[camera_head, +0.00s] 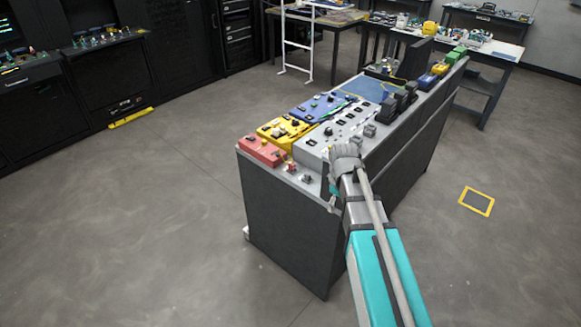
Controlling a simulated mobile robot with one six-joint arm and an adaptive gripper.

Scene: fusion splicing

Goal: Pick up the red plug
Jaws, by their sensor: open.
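A small red-orange piece (291,166), which looks like the red plug, stands at the near left corner of the bench top, beside the red box (260,150). It is too small to make out its shape clearly. My arm reaches in from the lower right to the bench's near edge. My gripper (332,200) is open, small and partly hidden by my wrist. It is at the near edge of the bench, to the right of the red piece and apart from it.
The dark bench (295,215) bears yellow (285,131) and blue (319,106) boxes and a grey panel with several switches behind the red box. A small dark fitting (306,179) sits near the front edge. The floor to the left is open.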

